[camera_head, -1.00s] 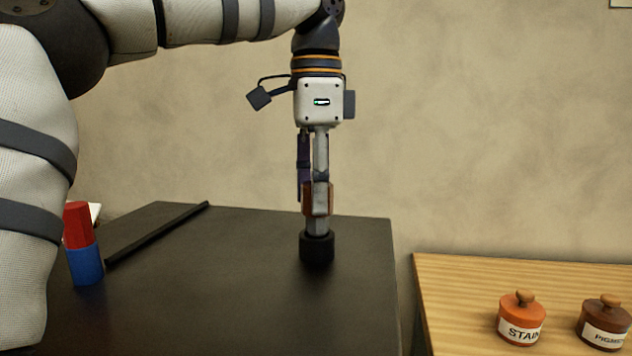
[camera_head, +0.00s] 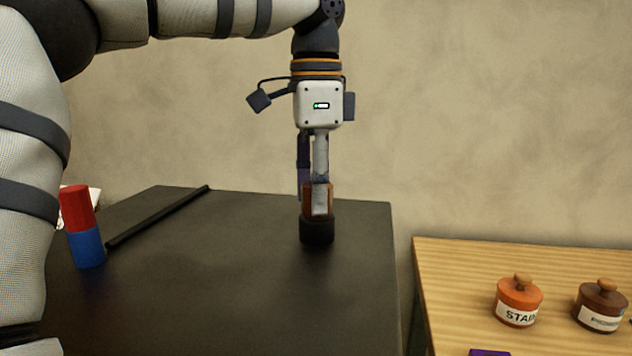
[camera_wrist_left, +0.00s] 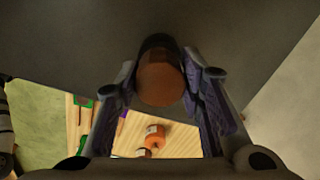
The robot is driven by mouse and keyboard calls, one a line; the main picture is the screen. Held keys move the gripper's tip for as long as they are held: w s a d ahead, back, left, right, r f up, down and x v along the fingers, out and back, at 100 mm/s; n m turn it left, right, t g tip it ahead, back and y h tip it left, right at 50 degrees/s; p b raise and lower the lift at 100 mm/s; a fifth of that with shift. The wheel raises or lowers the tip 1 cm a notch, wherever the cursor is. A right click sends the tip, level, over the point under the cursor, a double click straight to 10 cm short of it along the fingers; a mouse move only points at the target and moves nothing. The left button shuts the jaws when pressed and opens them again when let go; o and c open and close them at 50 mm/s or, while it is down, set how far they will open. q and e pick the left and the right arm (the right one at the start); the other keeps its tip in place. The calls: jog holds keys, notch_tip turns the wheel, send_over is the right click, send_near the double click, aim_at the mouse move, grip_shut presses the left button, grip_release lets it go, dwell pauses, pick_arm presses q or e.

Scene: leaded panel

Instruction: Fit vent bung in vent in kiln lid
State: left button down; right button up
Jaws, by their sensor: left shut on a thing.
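The kiln lid (camera_head: 250,290) is a broad dark slab. The vent (camera_head: 317,234) shows as a short black collar standing on it. My left gripper (camera_head: 318,202) points straight down above the collar and is shut on the brown vent bung (camera_head: 307,200). The bung meets the collar's top, upright and roughly in line with it; how deep it sits is hidden. In the left wrist view, the bung's round terracotta end (camera_wrist_left: 160,84) lies between the two fingers, with dark collar behind it. My right gripper is not in view.
A red and blue cylinder (camera_head: 83,228) and a long black bar (camera_head: 158,218) are at left. A wooden table (camera_head: 450,285) at right holds an orange STAIN jar (camera_head: 518,300), a brown jar (camera_head: 600,306) and a purple item (camera_head: 490,352). The lid around the collar is clear.

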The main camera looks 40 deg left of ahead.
pick_arm(q)
jog(key=shift+f, duration=0.3)
dwell(0.4)
jog(key=c, duration=1)
grip_release()
jog(key=shift+r, duration=3.5)
